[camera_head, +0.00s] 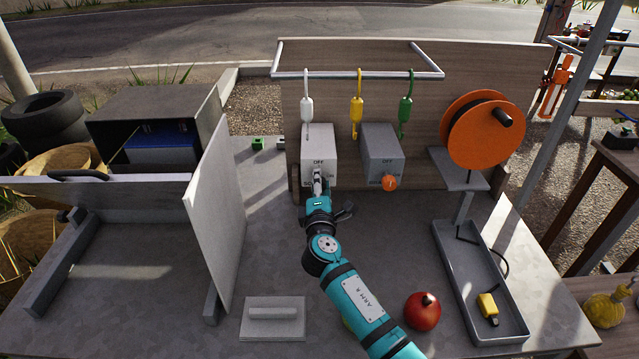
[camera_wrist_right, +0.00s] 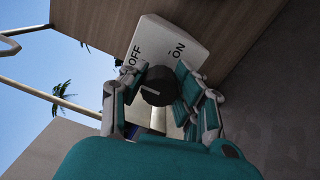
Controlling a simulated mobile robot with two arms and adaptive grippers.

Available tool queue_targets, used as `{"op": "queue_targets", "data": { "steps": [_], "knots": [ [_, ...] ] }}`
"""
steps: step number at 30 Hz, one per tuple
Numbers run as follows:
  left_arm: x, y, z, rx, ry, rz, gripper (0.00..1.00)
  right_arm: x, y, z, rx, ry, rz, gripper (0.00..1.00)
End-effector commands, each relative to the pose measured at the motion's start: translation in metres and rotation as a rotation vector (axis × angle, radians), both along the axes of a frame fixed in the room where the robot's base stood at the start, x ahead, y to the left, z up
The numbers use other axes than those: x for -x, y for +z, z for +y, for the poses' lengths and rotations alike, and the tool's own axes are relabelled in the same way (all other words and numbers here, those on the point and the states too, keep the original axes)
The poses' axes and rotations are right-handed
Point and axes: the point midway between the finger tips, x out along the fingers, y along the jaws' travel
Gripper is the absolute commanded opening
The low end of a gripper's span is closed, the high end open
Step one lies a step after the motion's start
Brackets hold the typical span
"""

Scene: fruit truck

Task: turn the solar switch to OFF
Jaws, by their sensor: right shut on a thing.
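A white switch box (camera_head: 318,143) stands at the back of the worktop against the wooden board, with an OFF label on its front. In the right wrist view the box (camera_wrist_right: 168,42) shows both OFF and ON labels above a round dark knob (camera_wrist_right: 158,86). My right gripper (camera_head: 319,182) is at the box's front, and its fingers (camera_wrist_right: 158,92) are shut around the knob from both sides. A light pointer line shows on the knob, but I cannot tell which label it lines up with. My left gripper is not in view.
A grey box (camera_head: 381,146) with an orange knob (camera_head: 389,183) stands just right. White, yellow and green hooked items hang above from a rail. An orange reel (camera_head: 486,129), a red fruit (camera_head: 422,311) and a grey tray (camera_head: 457,262) are further right. A white panel (camera_head: 216,215) stands left.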

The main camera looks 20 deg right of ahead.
Motion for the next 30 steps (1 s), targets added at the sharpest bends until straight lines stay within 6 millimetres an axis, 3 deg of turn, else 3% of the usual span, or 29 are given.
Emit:
{"op": "queue_targets", "data": {
  "steps": [1, 7, 17, 20, 30],
  "knots": [
    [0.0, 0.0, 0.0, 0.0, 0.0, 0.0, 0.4, 0.0, -0.002, 0.001, 0.0, 0.003, 0.003, 0.3],
    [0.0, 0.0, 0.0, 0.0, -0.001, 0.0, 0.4, 0.0, -0.001, 0.001, -0.001, 0.002, 0.002, 0.55],
    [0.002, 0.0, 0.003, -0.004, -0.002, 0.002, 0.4, 0.004, -0.001, 0.001, -0.002, 0.001, 0.001, 0.55],
    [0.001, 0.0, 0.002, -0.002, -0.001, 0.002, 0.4, 0.015, -0.002, 0.005, -0.003, 0.003, 0.002, 0.55],
    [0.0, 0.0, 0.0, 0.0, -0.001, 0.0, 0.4, 0.082, -0.004, 0.025, -0.004, 0.002, 0.003, 0.55]
  ]
}}
